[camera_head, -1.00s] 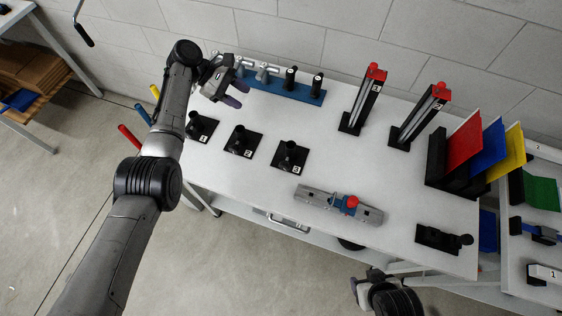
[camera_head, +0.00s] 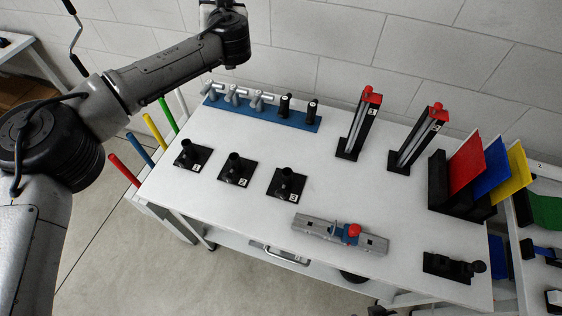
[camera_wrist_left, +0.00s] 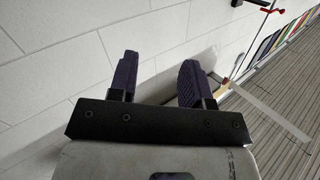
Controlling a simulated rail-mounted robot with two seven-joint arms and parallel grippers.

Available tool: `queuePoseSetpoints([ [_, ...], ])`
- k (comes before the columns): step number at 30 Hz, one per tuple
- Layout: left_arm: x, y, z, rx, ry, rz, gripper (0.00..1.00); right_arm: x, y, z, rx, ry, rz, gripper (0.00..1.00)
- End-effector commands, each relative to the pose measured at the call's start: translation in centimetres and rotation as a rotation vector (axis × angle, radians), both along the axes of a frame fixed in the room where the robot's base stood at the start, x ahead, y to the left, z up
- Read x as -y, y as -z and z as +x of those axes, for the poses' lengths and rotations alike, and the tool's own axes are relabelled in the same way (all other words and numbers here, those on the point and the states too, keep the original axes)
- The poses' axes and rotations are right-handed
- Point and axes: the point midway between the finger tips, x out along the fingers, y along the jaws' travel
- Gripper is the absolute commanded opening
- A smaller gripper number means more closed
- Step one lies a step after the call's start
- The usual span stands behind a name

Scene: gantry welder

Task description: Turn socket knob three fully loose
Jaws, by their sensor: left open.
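Socket three (camera_head: 286,184) is a black upright post on a square black base marked 3, on the white table. A knob on it is too small to make out clearly. Similar sockets two (camera_head: 236,169) and one (camera_head: 191,154) stand to its left. My left arm reaches across the upper left of the head view, its wrist up near the top edge, far from socket three. My left gripper (camera_wrist_left: 158,76) shows in the left wrist view, its purple fingers apart with nothing between them, in front of the white wall. My right gripper is not visible.
A blue rack (camera_head: 262,113) with several grey and black handles stands at the table's back. White tabletop (camera_head: 330,185) is clear right of socket three.

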Motion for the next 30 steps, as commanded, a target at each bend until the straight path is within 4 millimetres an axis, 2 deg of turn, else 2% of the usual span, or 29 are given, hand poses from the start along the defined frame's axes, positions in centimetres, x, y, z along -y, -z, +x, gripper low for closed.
queuePoseSetpoints([
  [2,3.0,2.5,0.0,0.045,0.211,0.192,0.45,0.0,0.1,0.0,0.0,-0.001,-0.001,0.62],
  [4,5.9,5.9,-0.6,0.039,0.414,0.335,0.45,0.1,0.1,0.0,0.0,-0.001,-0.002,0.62],
  [7,9.3,11.7,-2.8,-0.024,0.702,0.505,0.45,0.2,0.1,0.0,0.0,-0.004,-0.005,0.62],
  [9,11.1,15.8,-5.0,-0.097,0.899,0.601,0.45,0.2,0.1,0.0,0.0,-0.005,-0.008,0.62],
  [12,12.8,21.2,-8.9,-0.231,1.163,0.708,0.45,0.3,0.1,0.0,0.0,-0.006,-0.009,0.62],
  [15,13.5,24.9,-12.9,-0.376,1.39,0.782,0.45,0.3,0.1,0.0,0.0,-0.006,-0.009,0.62],
  [17,13.6,26.3,-14.9,-0.464,1.5,0.815,0.45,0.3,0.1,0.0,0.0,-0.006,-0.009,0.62],
  [21,12.2,28.8,-18.6,-0.687,1.677,0.872,0.45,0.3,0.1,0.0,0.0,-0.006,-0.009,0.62],
  [25,10.5,30.0,-20.7,-0.874,1.758,0.883,0.45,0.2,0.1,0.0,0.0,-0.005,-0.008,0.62],
  [30,9.2,30.4,-22.6,-1.038,1.802,0.834,0.45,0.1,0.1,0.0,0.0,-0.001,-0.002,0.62],
])
